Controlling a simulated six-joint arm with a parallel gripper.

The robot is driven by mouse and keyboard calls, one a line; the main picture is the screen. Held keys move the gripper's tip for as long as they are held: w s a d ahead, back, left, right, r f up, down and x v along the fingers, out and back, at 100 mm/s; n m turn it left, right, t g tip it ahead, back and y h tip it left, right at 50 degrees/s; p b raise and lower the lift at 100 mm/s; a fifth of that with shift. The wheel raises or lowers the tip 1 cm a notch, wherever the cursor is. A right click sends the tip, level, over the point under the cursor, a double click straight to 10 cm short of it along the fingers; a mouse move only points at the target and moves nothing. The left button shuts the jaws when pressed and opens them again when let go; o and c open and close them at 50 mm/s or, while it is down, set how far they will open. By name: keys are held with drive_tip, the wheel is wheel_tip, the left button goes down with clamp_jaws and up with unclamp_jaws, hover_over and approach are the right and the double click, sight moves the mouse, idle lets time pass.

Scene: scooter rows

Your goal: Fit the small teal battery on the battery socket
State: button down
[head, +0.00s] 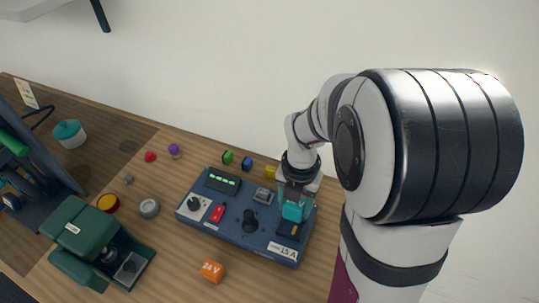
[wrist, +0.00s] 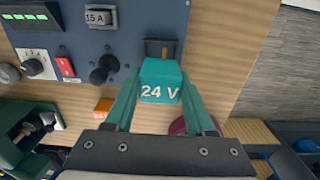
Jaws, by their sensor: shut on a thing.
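The small teal battery (head: 292,211) is between the fingers of my gripper (head: 294,200), above the right part of the blue panel. In the wrist view the battery (wrist: 160,82) shows a white "24 V" label, and my gripper's fingers (wrist: 158,92) are shut on its sides. The dark battery socket (head: 289,229) is at the panel's right front. In the wrist view the socket (wrist: 161,47) shows just beyond the battery, partly covered by it. I cannot tell whether the battery touches the socket.
The blue panel (head: 236,226) carries a black knob (head: 250,221), a red switch (head: 217,213) and a green-lit display (head: 223,179). An orange 24 V block (head: 212,270) lies in front of it. A green machine (head: 85,240) stands left. Small coloured items lie behind the panel.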

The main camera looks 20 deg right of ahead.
drive_tip(key=shift+f, duration=2.75)
drive_tip(key=shift+f, duration=0.7)
unclamp_jaws()
drive_tip(key=shift+r, duration=2.95)
